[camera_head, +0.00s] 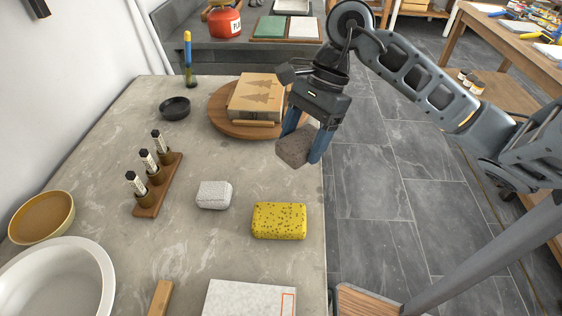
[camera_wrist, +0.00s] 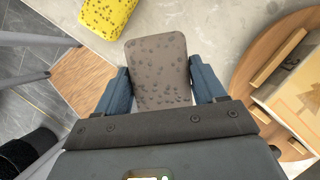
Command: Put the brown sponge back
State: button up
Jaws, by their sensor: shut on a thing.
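The brown sponge (camera_head: 295,148) is a grey-brown block with dark pores. My gripper (camera_head: 307,146) is shut on it, with a blue finger on each side, and holds it up near the right edge of the stone counter (camera_head: 180,260). In the wrist view the sponge (camera_wrist: 158,72) sits between the two fingers of my gripper (camera_wrist: 163,88). A yellow sponge (camera_head: 279,220) with dark spots and a smaller pale grey sponge (camera_head: 214,195) lie on the counter, nearer the front. The yellow one also shows in the wrist view (camera_wrist: 107,14).
A round wooden board (camera_head: 222,118) bearing a tree-printed block (camera_head: 256,97) lies behind the gripper. A rack of small bottles (camera_head: 158,187), a black dish (camera_head: 175,107), a tan bowl (camera_head: 42,217) and a white basin (camera_head: 62,285) stand left. Bare counter lies around the sponges.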

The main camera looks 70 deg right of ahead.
aim_at(288, 142)
jog(key=w+a+f, duration=0.2)
jog(key=a, duration=0.1)
jog(key=shift+w+f+p, duration=0.2)
jog(key=shift+w+p, duration=0.15)
jog(key=shift+p, duration=0.05)
jog(key=shift+f+p, duration=0.3)
jog(key=shift+f, duration=1.75)
jog(key=shift+f+b, duration=0.2)
jog(key=shift+b, duration=0.1)
jog(key=o, duration=0.9)
jog(key=shift+r, duration=0.1)
jog(key=shift+o, duration=0.2)
